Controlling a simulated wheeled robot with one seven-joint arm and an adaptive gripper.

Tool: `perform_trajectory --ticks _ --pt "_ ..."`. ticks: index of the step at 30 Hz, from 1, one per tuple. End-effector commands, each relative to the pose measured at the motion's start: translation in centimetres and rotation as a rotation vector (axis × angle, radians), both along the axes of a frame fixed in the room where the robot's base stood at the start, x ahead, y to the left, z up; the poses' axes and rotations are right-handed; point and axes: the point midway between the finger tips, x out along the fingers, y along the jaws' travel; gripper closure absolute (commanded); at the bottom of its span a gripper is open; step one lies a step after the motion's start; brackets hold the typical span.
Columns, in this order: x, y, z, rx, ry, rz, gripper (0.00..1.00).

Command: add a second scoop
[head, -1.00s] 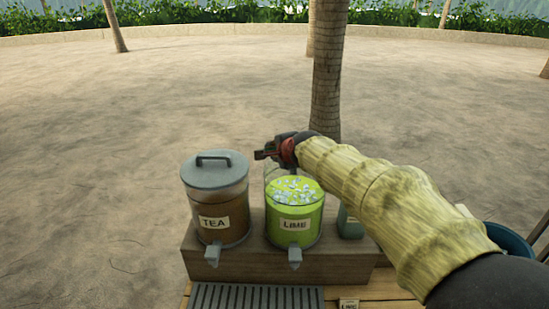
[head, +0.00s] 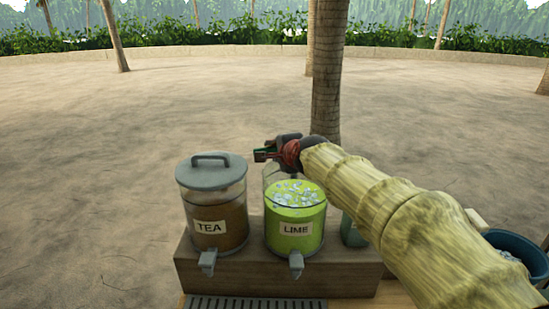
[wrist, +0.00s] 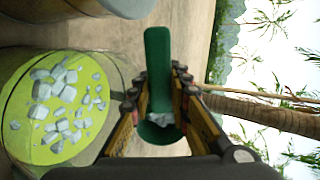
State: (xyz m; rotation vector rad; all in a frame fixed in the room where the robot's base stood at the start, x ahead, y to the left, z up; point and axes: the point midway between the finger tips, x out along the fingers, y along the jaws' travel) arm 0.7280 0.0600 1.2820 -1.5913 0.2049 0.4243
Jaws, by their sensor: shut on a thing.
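The lime dispenser (head: 294,228) has no lid on and holds green drink with pieces of ice (wrist: 62,100) floating on top. My gripper (head: 266,152) is just above and behind its rim in the head view. In the wrist view my gripper (wrist: 160,90) is shut on a green scoop (wrist: 158,55), with the dispenser's open top to the left. A few pale bits show in the scoop's lower end between the fingers, partly hidden. In the head view the scoop is mostly hidden by my gripper.
The tea dispenser (head: 213,205) stands left with its grey lid on. Both dispensers stand on a wooden block (head: 230,278), above a drip tray (head: 255,302). A teal container (head: 352,233) is half hidden by my arm. A blue bucket (head: 518,247) with ice is at the right.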

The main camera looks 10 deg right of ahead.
Motion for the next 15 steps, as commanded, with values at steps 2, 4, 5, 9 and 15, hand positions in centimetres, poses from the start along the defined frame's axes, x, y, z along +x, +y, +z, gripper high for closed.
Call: perform_trajectory --ticks 2,4,5,9,15 --pt "-0.02 -0.02 -0.24 0.002 -0.012 0.000 1.00" --pt "-0.04 -0.03 -0.22 0.002 -0.021 0.000 1.00" --pt "-0.05 -0.03 -0.21 0.003 -0.025 0.001 1.00" --pt "-0.12 -0.03 -0.19 0.007 -0.042 0.000 1.00" --pt "-0.26 -0.06 -0.19 0.012 -0.067 0.000 1.00"
